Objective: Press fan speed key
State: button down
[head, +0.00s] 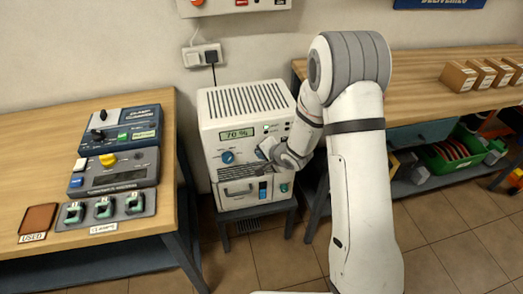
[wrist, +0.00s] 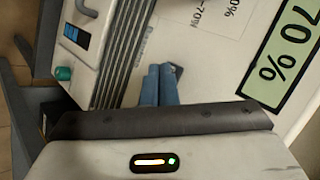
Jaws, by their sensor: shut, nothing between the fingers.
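The white cabinet unit (head: 245,103) stands on a low dark stand, with a green display (head: 237,133) reading 70 %. The display also shows large in the wrist view (wrist: 288,55). A blue knob (head: 227,157) is below it. My gripper (head: 264,154) is at the right part of the front panel. In the wrist view its two blue fingers (wrist: 161,70) are shut together, empty, pointing at the panel.
A drawer with a handle (head: 238,189) and a blue switch (head: 262,190) are low on the unit; a green button (wrist: 64,73) is nearby. The left bench (head: 25,150) holds control boxes and the right bench (head: 420,75) holds cartons. A wall socket (head: 202,55) is behind.

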jog(key=shift+w, duration=0.2)
jog(key=shift+s, duration=0.1)
dwell(0.4)
jog(key=shift+s+d, duration=0.2)
jog(key=shift+s, duration=0.45)
jog(key=s, duration=0.2)
jog(key=s+d, duration=0.1)
jog(key=s, duration=0.2)
jog(key=shift+d, duration=0.15)
dwell(0.7)
